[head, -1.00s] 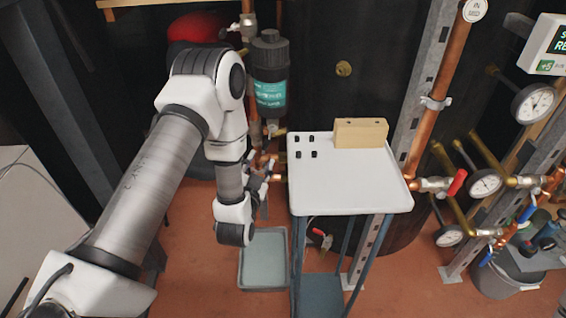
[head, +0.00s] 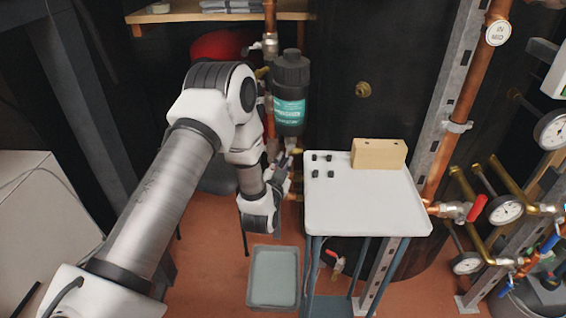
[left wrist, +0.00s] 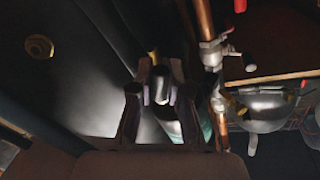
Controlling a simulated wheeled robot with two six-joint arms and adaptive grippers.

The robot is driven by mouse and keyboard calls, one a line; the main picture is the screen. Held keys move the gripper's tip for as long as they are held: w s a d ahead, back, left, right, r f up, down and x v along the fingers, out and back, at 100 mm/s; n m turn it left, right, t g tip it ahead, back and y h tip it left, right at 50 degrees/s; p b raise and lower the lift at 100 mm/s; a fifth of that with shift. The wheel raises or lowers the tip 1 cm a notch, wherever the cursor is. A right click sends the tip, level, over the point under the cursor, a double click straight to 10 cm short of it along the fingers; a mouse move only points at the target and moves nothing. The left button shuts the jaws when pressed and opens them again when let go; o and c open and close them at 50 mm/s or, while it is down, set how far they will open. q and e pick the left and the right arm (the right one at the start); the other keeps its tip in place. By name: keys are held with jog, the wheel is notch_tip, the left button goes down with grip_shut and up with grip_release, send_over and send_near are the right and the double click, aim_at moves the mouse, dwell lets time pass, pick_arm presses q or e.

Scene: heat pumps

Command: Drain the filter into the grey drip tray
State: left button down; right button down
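The filter (head: 291,92) is a dark upright canister with a teal label, fixed to the pipework at the back centre in the head view. A small yellow part (head: 296,151) shows below it. The grey drip tray (head: 273,303) lies on the floor below, left of the white stand. My left gripper (head: 279,160) is just below and left of the filter's bottom, well above the tray. In the left wrist view its fingertips (left wrist: 160,75) are apart, with a small pale part (left wrist: 160,88) between them; I cannot tell whether they touch it. My right gripper is out of view.
A white-topped stand (head: 365,210) with a tan block (head: 379,154) and several small black pieces is right of my gripper. A copper pipe (head: 470,85) and gauges (head: 504,211) are farther right. A wooden shelf (head: 180,14) is at the back left.

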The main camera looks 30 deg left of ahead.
pick_arm(q)
jog(key=shift+s+a+r+m+p, duration=0.15)
jog(key=shift+m+p, duration=0.25)
jog(key=shift+p, duration=0.45)
jog(key=shift+s+a+r+m+g+y+p, duration=0.25)
jog(key=shift+r+m+g+p, duration=0.3)
jog(key=shift+m+p, duration=1.6)
jog(key=shift+s+a+r+m+g+y+p, duration=0.15)
jog(key=shift+a+r+m+g+p, duration=0.4)
jog(key=shift+m+p, duration=1.6)
jog(key=shift+s+a+r+m+g+y+p, duration=0.25)
jog(key=shift+r+m+p, duration=0.65)
jog(key=shift+p, duration=2.4)
jog(key=shift+w+d+f, duration=0.1)
jog(key=shift+f, duration=0.05)
jog(key=c, duration=1.1)
grip_release()
